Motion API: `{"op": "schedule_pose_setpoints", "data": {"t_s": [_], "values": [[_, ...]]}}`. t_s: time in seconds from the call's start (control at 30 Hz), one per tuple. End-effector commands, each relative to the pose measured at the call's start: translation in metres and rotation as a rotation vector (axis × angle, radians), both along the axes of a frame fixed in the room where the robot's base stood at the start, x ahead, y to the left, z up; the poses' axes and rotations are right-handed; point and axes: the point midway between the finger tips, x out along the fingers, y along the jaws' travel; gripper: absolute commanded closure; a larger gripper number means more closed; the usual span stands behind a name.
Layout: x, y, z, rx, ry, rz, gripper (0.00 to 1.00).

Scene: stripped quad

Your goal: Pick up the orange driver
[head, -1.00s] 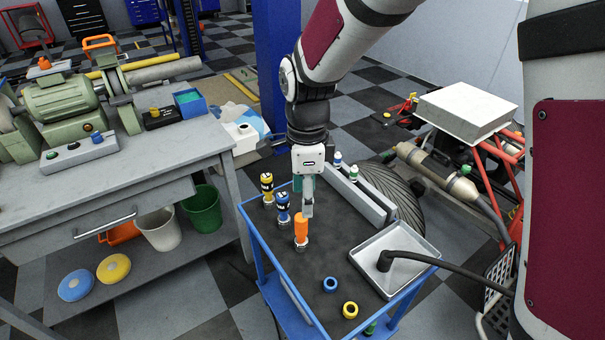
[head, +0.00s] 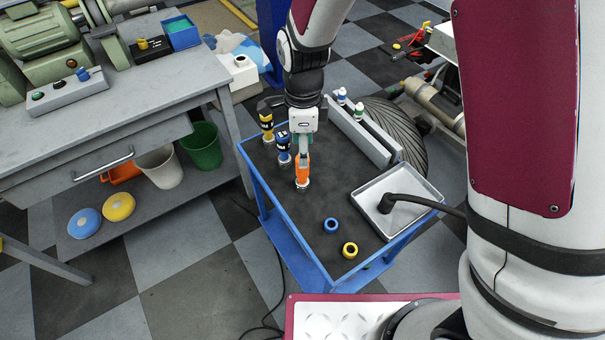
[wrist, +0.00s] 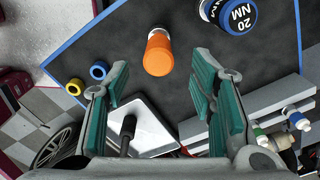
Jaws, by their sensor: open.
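The orange driver (head: 302,170) stands upright on the dark top of the blue-framed cart, its lower end pale. In the wrist view the orange driver (wrist: 158,52) lies beyond the fingertips, roughly between their lines. My gripper (wrist: 155,85) is open, its teal-padded fingers spread with nothing between them. In the head view my gripper (head: 302,150) points down just behind and above the orange driver; the near finger overlaps its upper part in the picture. I cannot tell whether they touch.
A blue driver (head: 284,148) and a yellow driver (head: 266,124) stand close by on the left. A blue ring (head: 331,225) and a yellow ring (head: 350,249) lie at the front. A metal tray (head: 425,190) sits right, and a grey rail (head: 360,135) runs behind.

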Motion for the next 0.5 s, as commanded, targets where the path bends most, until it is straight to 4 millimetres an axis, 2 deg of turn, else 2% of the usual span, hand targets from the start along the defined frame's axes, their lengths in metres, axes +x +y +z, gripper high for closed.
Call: {"op": "schedule_pose_setpoints", "data": {"t_s": [0.3, 0.5], "values": [[-0.002, 0.001, -0.043, -0.002, 0.004, 0.0, 0.5], [-0.001, 0.002, -0.049, 0.0, 0.0, 0.0, 0.5]]}}
